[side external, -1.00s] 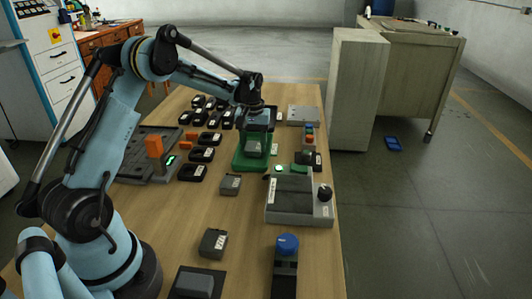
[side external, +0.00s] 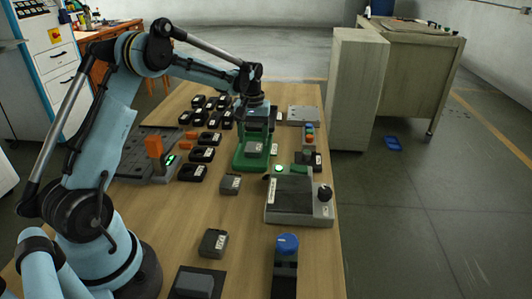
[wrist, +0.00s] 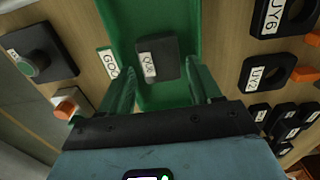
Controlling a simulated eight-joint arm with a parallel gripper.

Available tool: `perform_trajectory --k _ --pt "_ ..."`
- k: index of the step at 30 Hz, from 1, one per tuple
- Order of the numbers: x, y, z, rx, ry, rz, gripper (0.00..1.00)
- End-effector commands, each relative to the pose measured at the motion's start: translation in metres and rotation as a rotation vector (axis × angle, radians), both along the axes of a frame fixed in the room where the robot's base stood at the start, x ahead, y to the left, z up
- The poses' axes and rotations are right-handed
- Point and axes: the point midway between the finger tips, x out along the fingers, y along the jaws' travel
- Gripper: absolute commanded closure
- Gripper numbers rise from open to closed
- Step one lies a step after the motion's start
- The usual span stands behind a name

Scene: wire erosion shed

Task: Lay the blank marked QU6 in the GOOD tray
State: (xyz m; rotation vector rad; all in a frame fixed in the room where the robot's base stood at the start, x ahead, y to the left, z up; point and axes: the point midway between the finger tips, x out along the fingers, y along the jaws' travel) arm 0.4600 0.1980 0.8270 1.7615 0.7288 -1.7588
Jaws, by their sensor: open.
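The dark grey blank (wrist: 158,60), whose white label seems to read QU6, lies in the green GOOD tray (wrist: 118,18) in the wrist view. Part of the GOOD label shows beside the tray. In the side view the tray (side external: 239,163) stands mid-table, with the blank (side external: 254,148) in it. My gripper (wrist: 160,75) is open, its fingers either side of the blank in the wrist view. In the side view my gripper (side external: 257,128) is above the blank, apparently clear of it.
Two more grey blanks (side external: 230,184) (side external: 213,243) lie nearer on the table. A grey fixture with a black knob (side external: 325,193) stands right of them. Several black labelled holders (side external: 192,173) are left of the tray. A blue-topped button (side external: 287,243) is at the front.

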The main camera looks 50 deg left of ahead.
Motion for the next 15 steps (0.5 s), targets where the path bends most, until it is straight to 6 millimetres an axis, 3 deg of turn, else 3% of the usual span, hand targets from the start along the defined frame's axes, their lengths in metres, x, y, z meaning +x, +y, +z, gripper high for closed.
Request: perform_trajectory --k 9,15 --pt "-0.001 0.0 0.066 0.0 0.0 0.0 0.37" --pt "0.0 0.0 0.088 0.0 0.0 0.0 0.37"
